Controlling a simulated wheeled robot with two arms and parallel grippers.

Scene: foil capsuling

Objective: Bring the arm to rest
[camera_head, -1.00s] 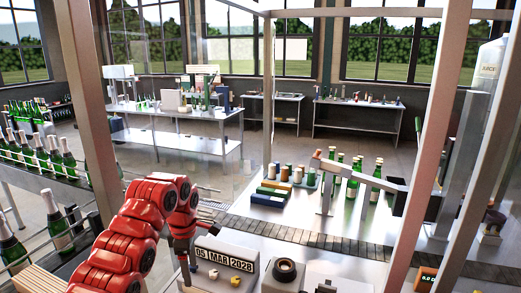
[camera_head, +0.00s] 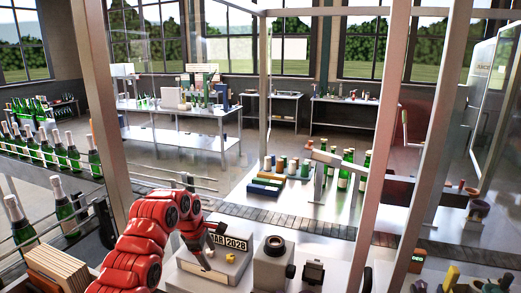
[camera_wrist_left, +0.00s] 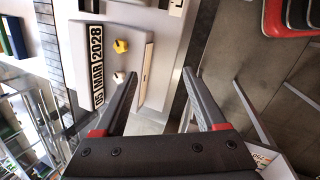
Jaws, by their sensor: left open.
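My left arm is red and comes in from the lower left of the head view. Its gripper (camera_head: 212,236) hangs in front of the date block (camera_head: 232,258), hiding part of its lettering. Whether the gripper touches anything is not clear. My right gripper is not in view.
Metal frame posts (camera_head: 379,160) stand close around the station. Green bottles (camera_head: 66,158) line a rack at the left. A dark conveyor strip (camera_head: 290,222) crosses behind the date block. A round-topped device (camera_head: 273,256) stands right of it.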

